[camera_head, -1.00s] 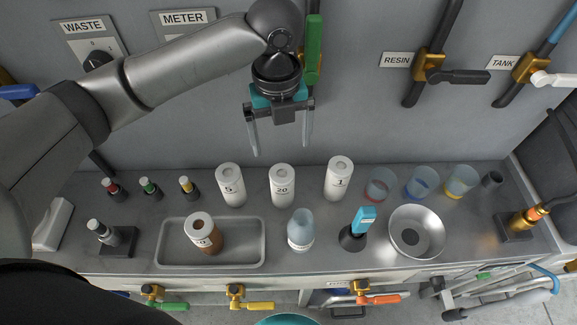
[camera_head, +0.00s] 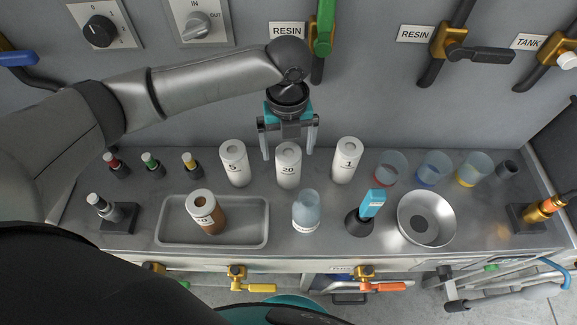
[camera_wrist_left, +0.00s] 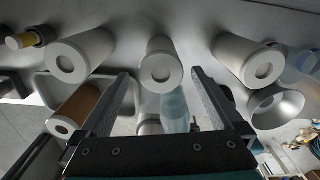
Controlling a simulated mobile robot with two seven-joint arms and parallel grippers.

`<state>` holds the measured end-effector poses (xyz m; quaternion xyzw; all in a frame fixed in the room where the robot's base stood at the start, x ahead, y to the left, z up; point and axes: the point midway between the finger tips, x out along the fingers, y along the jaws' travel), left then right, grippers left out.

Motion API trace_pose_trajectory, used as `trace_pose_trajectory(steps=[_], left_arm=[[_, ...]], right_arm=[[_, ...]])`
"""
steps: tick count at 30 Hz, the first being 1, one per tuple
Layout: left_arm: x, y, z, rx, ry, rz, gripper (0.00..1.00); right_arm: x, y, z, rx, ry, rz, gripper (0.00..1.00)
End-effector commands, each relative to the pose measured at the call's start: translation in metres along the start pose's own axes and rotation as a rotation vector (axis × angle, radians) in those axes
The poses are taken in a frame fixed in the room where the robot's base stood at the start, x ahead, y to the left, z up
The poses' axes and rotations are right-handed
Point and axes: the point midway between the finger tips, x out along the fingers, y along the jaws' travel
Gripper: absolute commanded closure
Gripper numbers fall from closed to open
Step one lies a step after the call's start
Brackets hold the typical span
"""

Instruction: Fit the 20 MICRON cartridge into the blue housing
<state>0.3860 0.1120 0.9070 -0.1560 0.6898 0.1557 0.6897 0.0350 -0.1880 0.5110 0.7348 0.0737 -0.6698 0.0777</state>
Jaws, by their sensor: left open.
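The white cartridge marked 20 (camera_head: 288,168) stands upright on the bench between the white cartridges marked 5 (camera_head: 234,165) and 1 (camera_head: 346,162). My left gripper (camera_head: 289,153) is open and empty, pointing down at the cartridge marked 20, its fingers either side of it in the picture. In the left wrist view that cartridge (camera_wrist_left: 161,66) shows between the open fingers (camera_wrist_left: 158,76); I cannot tell the remaining gap. A clear cup with a blue bottom (camera_head: 433,168) stands at the right, between red-bottomed and yellow-bottomed cups. My right gripper is not in view.
A tray (camera_head: 258,239) holds a brown cartridge (camera_head: 208,214). In front stand a translucent bluish vessel (camera_head: 306,208), a blue-handled tool in a dark holder (camera_head: 372,205) and a metal bowl (camera_head: 427,216). Small bottles (camera_head: 151,164) stand at left. The wall with valves rises behind.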

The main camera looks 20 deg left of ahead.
Motion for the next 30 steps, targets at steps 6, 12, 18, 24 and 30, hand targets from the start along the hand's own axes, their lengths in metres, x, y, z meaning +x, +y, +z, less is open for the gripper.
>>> trace_pose_trajectory(steps=[6,12,18,24,30], left_arm=[[0.035,-0.001,-0.001,-0.001,0.001,0.003,0.00],[0.038,-0.001,0.000,0.001,-0.002,0.000,0.00],[0.037,-0.001,0.000,0.001,-0.001,0.001,0.16],[0.037,-0.001,0.000,0.001,-0.001,0.001,0.38],[0.037,-0.001,0.000,0.000,-0.001,0.001,0.61]], right_arm=[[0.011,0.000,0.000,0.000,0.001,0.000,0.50],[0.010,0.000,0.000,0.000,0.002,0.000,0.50],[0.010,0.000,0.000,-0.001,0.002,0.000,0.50],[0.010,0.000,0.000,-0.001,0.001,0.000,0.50],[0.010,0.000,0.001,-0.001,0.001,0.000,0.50]])
